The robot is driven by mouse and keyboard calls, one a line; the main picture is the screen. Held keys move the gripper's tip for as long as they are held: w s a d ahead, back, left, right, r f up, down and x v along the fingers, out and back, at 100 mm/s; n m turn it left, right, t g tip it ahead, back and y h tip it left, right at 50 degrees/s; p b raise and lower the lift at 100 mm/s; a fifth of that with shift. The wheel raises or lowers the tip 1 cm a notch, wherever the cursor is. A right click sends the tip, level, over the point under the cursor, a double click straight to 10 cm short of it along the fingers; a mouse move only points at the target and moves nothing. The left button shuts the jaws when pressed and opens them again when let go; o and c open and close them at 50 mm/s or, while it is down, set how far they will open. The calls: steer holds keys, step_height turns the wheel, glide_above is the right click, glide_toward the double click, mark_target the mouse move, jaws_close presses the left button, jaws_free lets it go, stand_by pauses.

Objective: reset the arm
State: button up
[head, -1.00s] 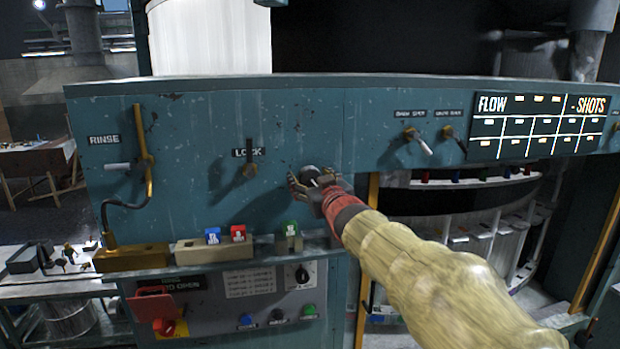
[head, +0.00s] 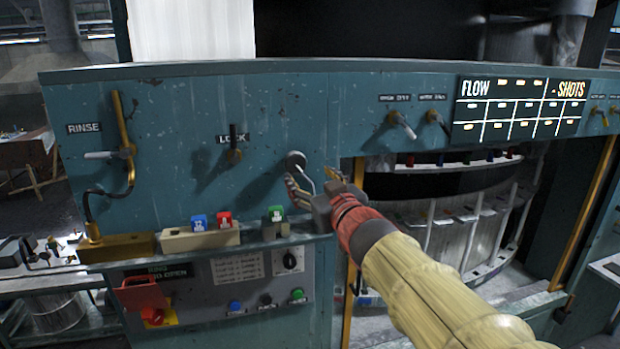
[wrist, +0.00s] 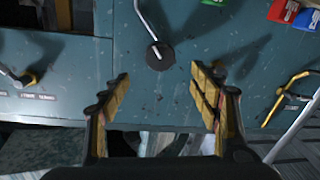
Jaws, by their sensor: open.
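My gripper (head: 313,188) is open and empty in front of the teal panel (head: 270,110), near the panel's lower right part. A round grey knob with a bent metal lever (head: 297,161) is on the panel just above and behind the fingers. In the wrist view my gripper (wrist: 163,95) has its two yellow-padded fingers spread apart. The dark round knob with its metal lever (wrist: 160,55) shows beyond and between them, and I see no contact with the fingers. My arm reaches in from the lower right of the head view.
The lock lever (head: 235,150) and the rinse handle (head: 127,150) are on the panel to the left. A ledge carries blue (head: 198,223), red (head: 225,220) and green (head: 276,214) blocks below. Two switches (head: 405,124) and a flow board (head: 519,110) are at right.

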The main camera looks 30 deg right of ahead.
stand_by(0.3)
steer(key=s+d+f+m+g+h+b, duration=0.15)
steer(key=s+f+g, duration=0.3)
steer(key=f, duration=0.55)
steer(key=s+d+f+m+g+h+b, duration=0.15)
steer(key=s+f+g, duration=0.35)
steer(key=f, duration=0.5)
steer(key=s+a+f+n+y+b, duration=0.1)
steer(key=s+a+f+y+b, duration=0.1)
steer(key=s+a+f+b, duration=0.3)
steer(key=s+a+f+n+g+y+b, duration=0.1)
steer(key=s+a+f+b, duration=0.5)
steer(key=f, duration=0.7)
steer(key=s+a+f+n+g+y+b, duration=0.1)
steer(key=s+a+f+y+b, duration=0.2)
steer(key=s+a+f+b, duration=0.2)
steer(key=a+f+b, duration=0.3)
steer(key=a+f, duration=0.1)
steer(key=shift+s, duration=0.35)
